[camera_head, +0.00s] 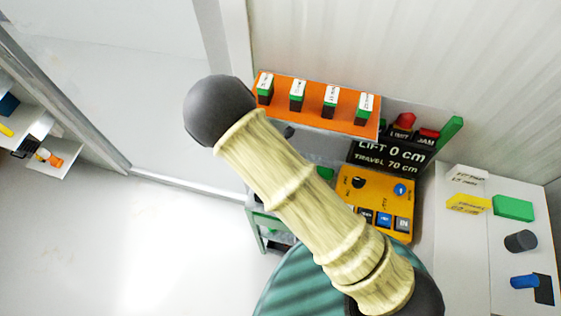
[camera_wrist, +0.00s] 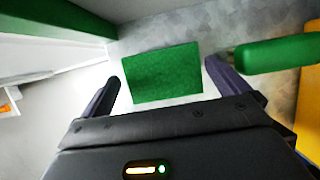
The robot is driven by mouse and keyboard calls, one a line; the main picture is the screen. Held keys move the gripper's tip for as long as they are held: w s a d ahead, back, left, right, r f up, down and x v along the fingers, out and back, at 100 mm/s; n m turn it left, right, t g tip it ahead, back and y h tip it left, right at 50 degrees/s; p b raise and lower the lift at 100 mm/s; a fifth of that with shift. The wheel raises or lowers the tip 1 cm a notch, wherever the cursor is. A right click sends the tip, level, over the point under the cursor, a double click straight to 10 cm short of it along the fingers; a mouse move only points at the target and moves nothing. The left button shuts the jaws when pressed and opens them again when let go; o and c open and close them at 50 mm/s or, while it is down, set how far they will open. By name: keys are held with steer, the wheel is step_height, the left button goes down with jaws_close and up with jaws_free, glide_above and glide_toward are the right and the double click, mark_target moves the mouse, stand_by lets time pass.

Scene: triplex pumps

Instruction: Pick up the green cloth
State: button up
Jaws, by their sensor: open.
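The green cloth (camera_wrist: 162,73) is a flat, dark green, roughly square piece in the wrist view. It lies on a pale grey surface (camera_wrist: 200,32). My gripper (camera_wrist: 161,72) is open, with one dark finger to each side of the cloth in the picture. The fingers hold nothing; how far above the cloth they are I cannot tell. In the head view my arm covers the gripper. A small green patch (camera_head: 325,172) shows beside my arm there; I cannot tell whether it is the cloth.
A green rounded bar (camera_wrist: 275,55) is close to the right finger. A green frame edge (camera_wrist: 72,18) runs at upper left. In the head view, a yellow control box (camera_head: 376,190), an orange rack (camera_head: 312,98) and a white side table (camera_head: 462,250) stand around my arm.

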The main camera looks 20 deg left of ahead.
steer(key=shift+w+d+f, duration=0.1)
steer(key=shift+f, duration=0.35)
steer(key=shift+s, duration=0.2)
steer(key=shift+c, duration=0.2)
steer(key=shift+w, duration=0.1)
steer(key=c, duration=0.7)
steer(key=shift+r, duration=0.1)
